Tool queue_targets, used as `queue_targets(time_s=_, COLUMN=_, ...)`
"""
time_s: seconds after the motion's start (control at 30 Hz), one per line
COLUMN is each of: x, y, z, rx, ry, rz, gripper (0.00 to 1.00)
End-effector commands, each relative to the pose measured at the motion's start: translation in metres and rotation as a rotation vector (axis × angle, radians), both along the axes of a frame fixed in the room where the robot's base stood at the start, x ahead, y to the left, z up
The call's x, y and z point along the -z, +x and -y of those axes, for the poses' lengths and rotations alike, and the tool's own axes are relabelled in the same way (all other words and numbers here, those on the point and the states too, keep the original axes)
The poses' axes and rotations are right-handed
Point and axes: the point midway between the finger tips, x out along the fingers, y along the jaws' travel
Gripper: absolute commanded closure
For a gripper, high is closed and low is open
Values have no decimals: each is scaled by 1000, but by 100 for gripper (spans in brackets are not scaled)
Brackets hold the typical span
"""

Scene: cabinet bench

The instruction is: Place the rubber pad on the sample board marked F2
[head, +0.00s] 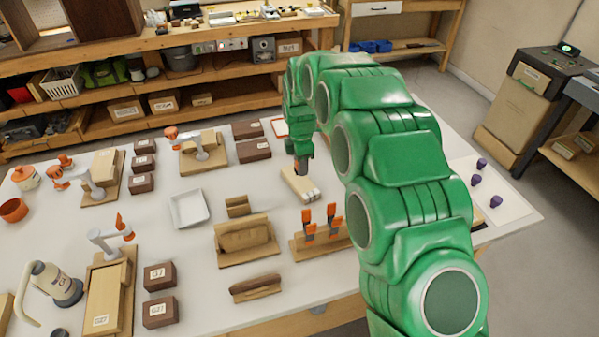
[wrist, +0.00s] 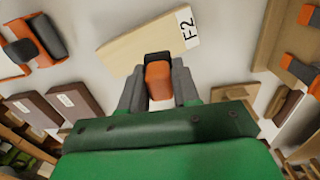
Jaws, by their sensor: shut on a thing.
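My gripper (wrist: 160,92) is shut on a small orange piece with a dark end (wrist: 158,80). It may be the rubber pad, but most of it is hidden between the fingers. In the wrist view the pale wooden sample board marked F2 (wrist: 140,45) lies just beyond the fingertips, with its white label at the right end. In the head view my gripper (head: 303,163) is over the far end of that board (head: 296,181). I cannot tell whether the held piece touches the board.
A wooden stand with orange-handled clamps (head: 320,243) stands close in front of the board. Dark labelled blocks (head: 253,151) lie to its left. A white tray (head: 189,208) is farther left. Purple knobs (head: 477,181) lie on a white sheet at right. My arm hides some of the table.

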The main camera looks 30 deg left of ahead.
Motion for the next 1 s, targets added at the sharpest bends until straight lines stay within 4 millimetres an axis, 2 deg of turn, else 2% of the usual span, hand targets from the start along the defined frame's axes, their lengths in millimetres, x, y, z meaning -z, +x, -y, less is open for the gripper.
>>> queue_targets(time_s=0.2, x=17, y=11, z=-9, rx=0, ry=1, rz=1, gripper=99)
queue_targets(time_s=0.53, x=26, y=17, z=-14, rx=0, ry=1, rz=1, gripper=99)
queue_targets(time_s=0.77, x=54, y=17, z=-14, rx=0, ry=1, rz=1, gripper=99)
queue_targets(time_s=1.0, x=56, y=17, z=-14, rx=0, ry=1, rz=1, gripper=99)
